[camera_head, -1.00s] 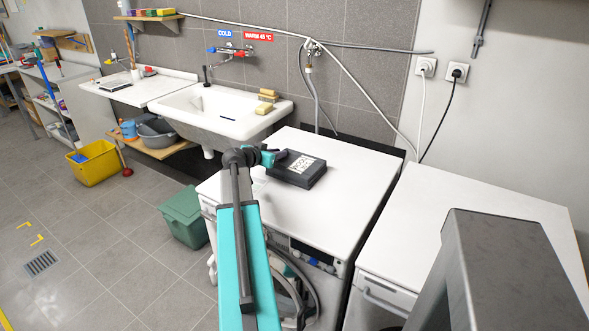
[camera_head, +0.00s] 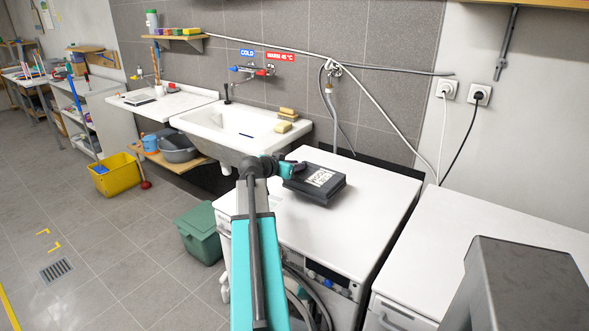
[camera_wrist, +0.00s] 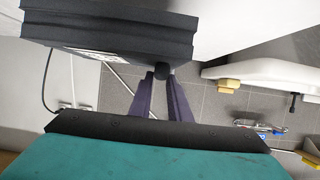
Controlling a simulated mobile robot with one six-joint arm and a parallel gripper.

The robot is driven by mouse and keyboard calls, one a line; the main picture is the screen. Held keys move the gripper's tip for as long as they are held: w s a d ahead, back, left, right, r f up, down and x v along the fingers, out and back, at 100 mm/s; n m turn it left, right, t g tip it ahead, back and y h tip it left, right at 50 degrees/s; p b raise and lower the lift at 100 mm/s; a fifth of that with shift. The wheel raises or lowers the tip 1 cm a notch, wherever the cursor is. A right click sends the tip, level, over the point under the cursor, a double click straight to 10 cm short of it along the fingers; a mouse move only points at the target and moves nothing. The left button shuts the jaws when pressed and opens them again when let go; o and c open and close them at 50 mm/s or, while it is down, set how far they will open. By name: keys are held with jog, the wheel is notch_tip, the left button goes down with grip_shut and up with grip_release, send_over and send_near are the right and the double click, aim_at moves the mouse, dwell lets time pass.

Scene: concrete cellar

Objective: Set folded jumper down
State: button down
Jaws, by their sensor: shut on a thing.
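The folded jumper (camera_head: 316,185) is a dark, block-like bundle with layered sides and a white printed patch on top. In the head view it is over the back left part of the white washing machine's top (camera_head: 345,235), flat and level. I cannot tell whether it rests on the top or hangs just above it. My gripper (camera_head: 296,167) reaches it from the left back edge and is shut on a small dark knob-like part at its side. The wrist view shows the jumper (camera_wrist: 105,38) at the top, with the gripper's fingers (camera_wrist: 163,85) closed around that part.
A white sink (camera_head: 240,128) with sponges (camera_head: 286,120) stands behind left. A second white machine (camera_head: 470,240) is at right, past a narrow gap. A green bin (camera_head: 200,232) and yellow bucket (camera_head: 115,177) stand on the floor. The machine top's front and right are clear.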

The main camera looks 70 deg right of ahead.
jog(key=s+a+b, duration=0.4)
jog(key=a+b, duration=0.1)
jog(key=a, duration=0.6)
jog(key=shift+s+r+b, duration=0.3)
jog(key=shift+s+r, duration=0.05)
jog(key=shift+r, duration=0.1)
jog(key=b, duration=0.3)
jog(key=a+b, duration=0.1)
jog(key=b, duration=0.2)
jog(key=shift+s, duration=0.25)
jog(key=shift+s+a+r+b, duration=0.25)
jog(key=shift+a+b, duration=0.35)
jog(key=shift+b, duration=1.3)
